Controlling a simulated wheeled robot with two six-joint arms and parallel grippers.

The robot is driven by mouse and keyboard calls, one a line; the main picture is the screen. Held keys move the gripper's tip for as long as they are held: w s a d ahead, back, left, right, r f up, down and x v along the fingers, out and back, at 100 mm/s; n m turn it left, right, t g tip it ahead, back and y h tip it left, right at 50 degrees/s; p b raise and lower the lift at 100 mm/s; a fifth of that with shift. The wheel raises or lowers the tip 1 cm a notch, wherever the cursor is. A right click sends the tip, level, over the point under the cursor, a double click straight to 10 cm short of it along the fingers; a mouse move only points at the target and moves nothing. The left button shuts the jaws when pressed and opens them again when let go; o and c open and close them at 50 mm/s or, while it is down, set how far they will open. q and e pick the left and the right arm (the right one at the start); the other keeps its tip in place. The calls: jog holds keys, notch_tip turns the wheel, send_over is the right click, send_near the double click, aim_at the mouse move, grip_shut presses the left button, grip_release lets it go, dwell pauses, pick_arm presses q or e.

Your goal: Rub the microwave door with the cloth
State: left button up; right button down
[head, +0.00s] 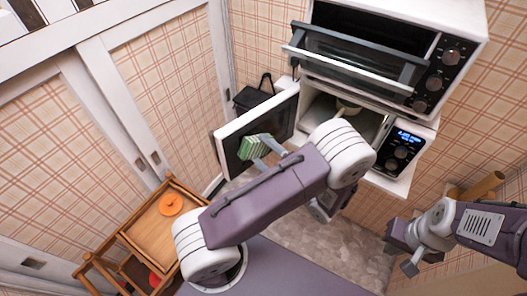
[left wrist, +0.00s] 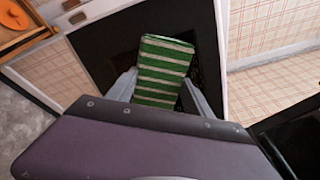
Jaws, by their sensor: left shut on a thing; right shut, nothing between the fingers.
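The microwave door (head: 283,116) stands swung open to the left, its dark panel facing me. The microwave (head: 403,150) has a lit blue display, and its cavity is partly hidden by my left arm. A green striped cloth (head: 254,147) is in front of the door's dark panel. My left gripper (head: 262,150) is shut on the cloth. In the left wrist view the cloth (left wrist: 163,72) stands up between the fingers, over the door's dark panel (left wrist: 205,45); I cannot tell whether it touches. My right gripper (head: 401,258) is shut and empty at the lower right.
An oven (head: 360,55) with its door partly lowered sits above the microwave. A black bag-like object (head: 253,97) is behind the microwave door. A wooden cart (head: 150,235) with an orange round object (head: 171,205) stands at the lower left. White-framed sliding doors line the left wall.

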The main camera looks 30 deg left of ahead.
pick_arm(q)
jog(key=shift+w, duration=0.1)
jog(key=w, duration=0.1)
jog(key=w+d+b, duration=0.1)
jog(key=w, duration=0.1)
jog(key=shift+w+d, duration=0.15)
jog(key=shift+w, duration=0.15)
pick_arm(e)
jog(key=shift+f, duration=0.45)
pick_arm(q)
jog(key=shift+s, duration=0.1)
jog(key=shift+s+a, duration=0.35)
jog(key=shift+s, duration=0.4)
jog(key=shift+s+a, duration=0.35)
jog(key=shift+s, duration=0.4)
jog(key=shift+w+f, duration=0.1)
jog(key=shift+f, duration=0.05)
pick_arm(e)
jog(key=shift+w+d, duration=0.25)
jog(key=shift+w, duration=0.05)
